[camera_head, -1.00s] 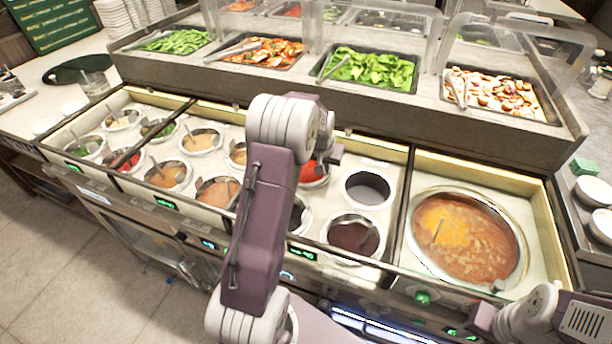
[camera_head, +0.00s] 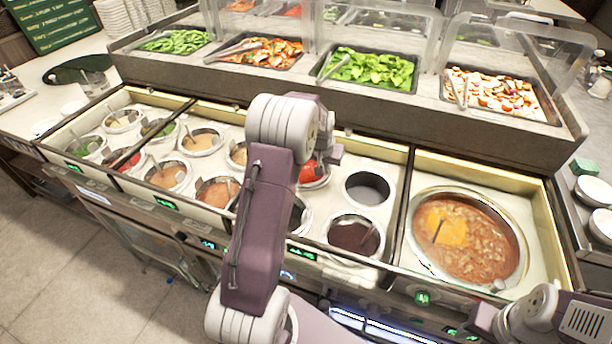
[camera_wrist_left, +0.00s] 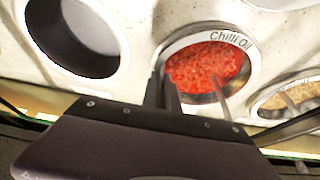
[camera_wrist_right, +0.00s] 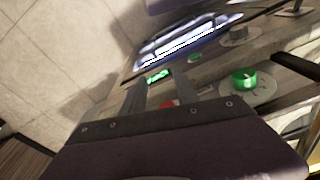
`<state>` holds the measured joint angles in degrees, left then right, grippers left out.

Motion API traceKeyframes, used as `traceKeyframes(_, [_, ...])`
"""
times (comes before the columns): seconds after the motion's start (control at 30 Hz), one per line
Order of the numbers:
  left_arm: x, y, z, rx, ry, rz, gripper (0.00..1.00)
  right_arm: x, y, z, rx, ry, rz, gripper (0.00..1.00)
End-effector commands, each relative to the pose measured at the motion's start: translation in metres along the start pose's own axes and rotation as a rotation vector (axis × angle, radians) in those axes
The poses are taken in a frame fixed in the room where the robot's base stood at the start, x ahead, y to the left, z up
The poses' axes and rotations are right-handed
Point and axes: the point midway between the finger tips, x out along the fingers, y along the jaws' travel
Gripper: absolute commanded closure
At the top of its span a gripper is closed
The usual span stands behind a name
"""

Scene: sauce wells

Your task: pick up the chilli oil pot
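The chilli oil pot is a round metal pot of red sauce (camera_head: 311,174) in the counter, partly hidden by my left arm in the head view. The left wrist view shows its rim lettered "Chilli Oil" (camera_wrist_left: 232,40) and a ladle handle in it. My left gripper (camera_wrist_left: 164,88) is at the pot's left rim in that view, its dark fingers close together. The rim seems to run between them, but I cannot tell whether they press on it. The pot appears to sit in its well. My right gripper (camera_wrist_right: 170,96) appears open and empty, low by the counter front.
Beside the pot are an empty well (camera_head: 368,189) and a dark sauce pot (camera_head: 353,235). A large soup pot (camera_head: 466,238) stands to the right. Several sauce pots fill the wells to the left. Salad trays (camera_head: 370,70) behind clear guards line the raised back shelf.

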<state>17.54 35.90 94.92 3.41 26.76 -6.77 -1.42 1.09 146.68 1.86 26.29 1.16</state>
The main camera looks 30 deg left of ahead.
Motion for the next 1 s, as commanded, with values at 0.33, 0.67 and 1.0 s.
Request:
traceKeyframes(0.33, [-0.001,0.0,-0.002,0.002,0.005,-0.001,1.0,0.0,0.0,0.0,0.0,0.0,0.0,0.64])
traceKeyframes(0.67, [-0.014,0.0,-0.008,0.001,0.008,-0.001,1.0,-0.003,0.0,0.0,0.0,0.0,0.0,0.64])
traceKeyframes(1.0, [-0.089,0.0,-0.04,0.002,0.013,-0.002,1.0,-0.019,0.0,-0.002,0.0,0.0,0.0,0.64])
